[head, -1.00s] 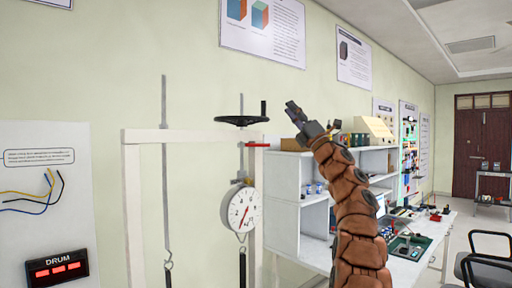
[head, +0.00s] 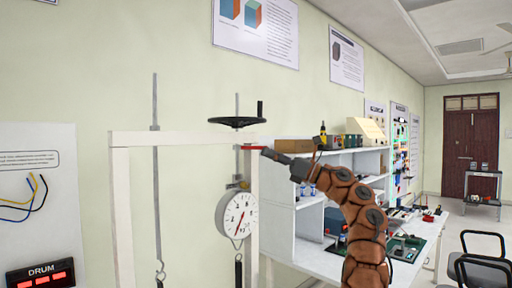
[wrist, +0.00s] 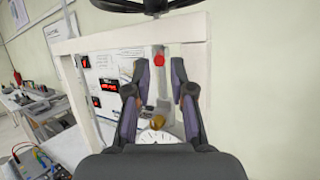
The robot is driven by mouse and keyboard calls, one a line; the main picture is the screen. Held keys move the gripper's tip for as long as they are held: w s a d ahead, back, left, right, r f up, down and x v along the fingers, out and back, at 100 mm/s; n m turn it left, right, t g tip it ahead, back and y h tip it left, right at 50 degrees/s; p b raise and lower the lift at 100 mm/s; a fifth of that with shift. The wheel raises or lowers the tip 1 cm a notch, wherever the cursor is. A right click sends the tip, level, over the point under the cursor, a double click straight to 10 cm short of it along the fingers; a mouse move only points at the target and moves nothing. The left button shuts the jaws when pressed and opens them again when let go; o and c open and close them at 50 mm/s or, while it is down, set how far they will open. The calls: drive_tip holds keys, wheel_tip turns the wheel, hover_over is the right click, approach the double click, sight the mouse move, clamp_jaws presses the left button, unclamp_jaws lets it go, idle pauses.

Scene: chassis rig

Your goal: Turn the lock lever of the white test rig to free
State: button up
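The white test rig (head: 122,215) stands at the left in the head view, a white frame with a crossbeam. Its red lock lever (head: 255,147) sits at the crossbeam's right end, below the black handwheel (head: 235,121). The lever's red end also shows in the wrist view (wrist: 159,60). My gripper (head: 268,153) is just right of the lever in the head view. In the wrist view my gripper (wrist: 159,64) is open, with the red end between its fingertips. I cannot tell whether a finger touches it.
A round dial gauge (head: 236,215) hangs below the lever. Right of the rig stand a white shelf (head: 310,215) and a bench with small items. A drum display (head: 40,274) is at the lower left. Chairs (head: 480,262) stand at the right.

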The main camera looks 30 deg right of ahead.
sight(257, 147)
drive_tip(key=p+x, duration=0.1)
drive_tip(key=x, duration=0.4)
drive_tip(key=shift+c, duration=0.3)
clamp_jaws()
